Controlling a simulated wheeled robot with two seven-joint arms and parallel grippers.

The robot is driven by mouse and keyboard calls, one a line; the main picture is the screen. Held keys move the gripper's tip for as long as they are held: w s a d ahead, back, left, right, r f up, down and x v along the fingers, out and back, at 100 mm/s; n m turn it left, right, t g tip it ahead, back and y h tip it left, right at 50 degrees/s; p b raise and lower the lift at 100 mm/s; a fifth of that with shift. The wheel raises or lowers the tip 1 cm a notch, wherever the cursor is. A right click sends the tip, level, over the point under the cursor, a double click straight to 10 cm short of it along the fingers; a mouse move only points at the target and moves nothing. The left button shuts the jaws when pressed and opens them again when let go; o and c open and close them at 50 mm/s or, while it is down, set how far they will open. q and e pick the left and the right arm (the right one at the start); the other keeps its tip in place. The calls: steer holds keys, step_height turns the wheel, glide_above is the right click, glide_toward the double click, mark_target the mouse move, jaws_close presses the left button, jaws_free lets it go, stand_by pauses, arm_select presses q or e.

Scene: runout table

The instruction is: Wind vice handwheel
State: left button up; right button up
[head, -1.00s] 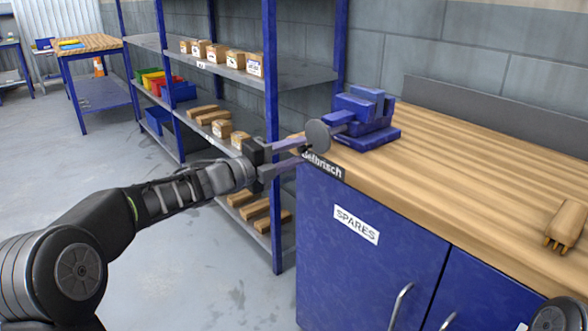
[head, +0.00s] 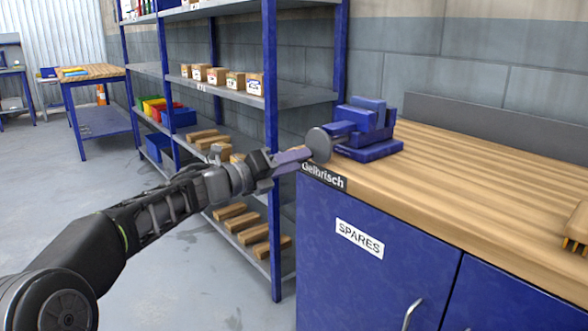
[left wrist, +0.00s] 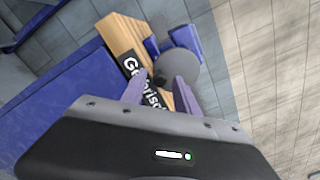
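The blue vice (head: 366,128) stands on the wooden bench top at its left end. Its grey round handwheel (head: 319,144) faces my left arm. My left gripper (head: 308,154) is at the wheel's near side, its fingers overlapping in the head view. In the left wrist view the two fingers (left wrist: 160,84) are spread apart. A small dark knob (left wrist: 159,80) on the handwheel (left wrist: 183,64) shows between the fingertips, with gaps beside it. Whether a finger touches the wheel, I cannot tell. My right gripper is not in view.
The blue cabinet (head: 375,265) marked SPARES carries the bench top (head: 470,175). A wooden brush-like block (head: 577,225) lies at the right. Blue-framed shelves (head: 271,140) with boxes and blocks stand close behind my left arm. Most of the bench top is clear.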

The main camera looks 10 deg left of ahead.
arm_select(q)
steer(key=m+b, duration=0.3)
steer(key=m, duration=0.1)
steer(key=shift+m+b, duration=0.3)
steer(key=shift+b, duration=0.1)
steer(key=shift+c, duration=0.3)
jaws_close()
stand_by(0.3)
